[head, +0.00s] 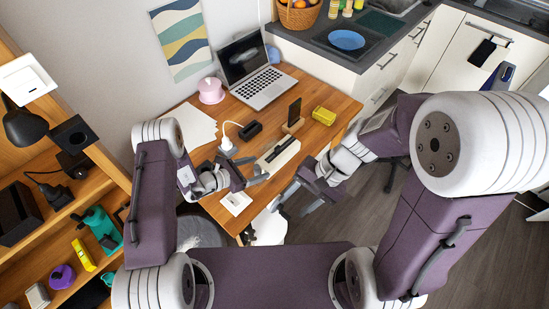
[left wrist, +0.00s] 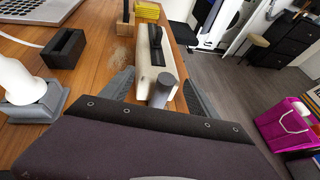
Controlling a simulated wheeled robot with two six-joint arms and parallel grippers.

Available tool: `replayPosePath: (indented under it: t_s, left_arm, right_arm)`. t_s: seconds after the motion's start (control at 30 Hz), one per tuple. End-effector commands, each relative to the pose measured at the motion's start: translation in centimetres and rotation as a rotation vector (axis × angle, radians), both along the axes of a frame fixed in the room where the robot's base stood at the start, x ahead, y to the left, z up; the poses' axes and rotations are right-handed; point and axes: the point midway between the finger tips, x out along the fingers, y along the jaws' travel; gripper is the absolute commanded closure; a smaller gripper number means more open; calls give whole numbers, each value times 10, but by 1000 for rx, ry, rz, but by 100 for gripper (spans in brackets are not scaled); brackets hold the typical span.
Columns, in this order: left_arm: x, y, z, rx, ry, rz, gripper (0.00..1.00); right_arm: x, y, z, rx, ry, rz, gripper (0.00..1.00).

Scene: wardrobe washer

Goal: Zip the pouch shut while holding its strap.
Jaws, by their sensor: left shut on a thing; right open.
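The pouch (head: 278,154) is a long cream block with a black strip along its top. It lies near the table's front edge. In the left wrist view the pouch (left wrist: 152,62) stretches away from me, with a dark slider-like piece on the strip. A grey rounded strap end (left wrist: 163,90) sticks out at its near end. My left gripper (head: 262,173) is at the pouch's near end, shut on the strap; its fingers (left wrist: 160,88) stand either side of it, and the contact is partly hidden. My right gripper (head: 293,207) is open and empty, lower and right of the pouch, apart from it.
On the wooden table (head: 285,88) are a laptop (head: 258,85), a yellow block (head: 323,116), a phone on a wooden stand (head: 293,120), a black holder (head: 250,130) and a white corded device (head: 227,145). A white chair (head: 270,228) stands below the front edge.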

Motion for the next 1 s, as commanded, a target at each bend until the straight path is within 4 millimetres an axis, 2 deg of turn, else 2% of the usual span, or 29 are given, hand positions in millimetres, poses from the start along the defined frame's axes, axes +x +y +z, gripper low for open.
replayPosePath:
  t_s: [0.03, 0.1, 0.17, 0.23, 0.3, 0.37, 0.4, 0.47, 0.5, 0.6, 0.7, 0.87, 1.0]
  left_arm:
    - [0, 0, -1, 1, 1, -1, 70]
    - [0, 0, 0, 1, 1, -1, 70]
    - [0, 0, 0, 1, 1, -1, 70]
    - [0, 0, 0, 1, 1, 0, 70]
    - [0, 0, 0, 1, 1, 0, 70]
    - [0, 0, 0, 1, 1, 0, 70]
    - [0, 0, 0, 1, 0, 1, 70]
    - [0, 0, 0, 1, 0, 1, 70]
    - [0, 0, 0, 1, 0, 1, 70]
    - [0, 0, 0, 1, 0, 1, 70]
    - [0, 0, 0, 1, 0, 1, 70]
    - [0, 0, -1, 2, 1, 0, 70]
    - [0, 0, -1, 2, 1, 0, 70]
  right_arm:
    - [9, 20, 5, 100, 64, -101, 55]
    - [31, 47, 15, 260, 149, -265, 55]
    - [59, 62, 24, 397, 213, -417, 55]
    - [101, 69, 29, 555, 272, -607, 55]
    - [147, 61, 26, 703, 314, -814, 55]
    - [186, 41, 13, 810, 337, -1002, 55]
    - [205, 24, 0, 860, 347, -1113, 55]
    - [224, 0, -24, 904, 361, -1256, 55]
    - [229, -14, -42, 911, 376, -1332, 55]
    - [224, -33, -80, 895, 426, -1439, 55]
    - [214, -40, -101, 878, 469, -1487, 55]
    - [211, -47, -108, 876, 479, -1511, 55]
    - [217, -40, -112, 874, 480, -1506, 55]
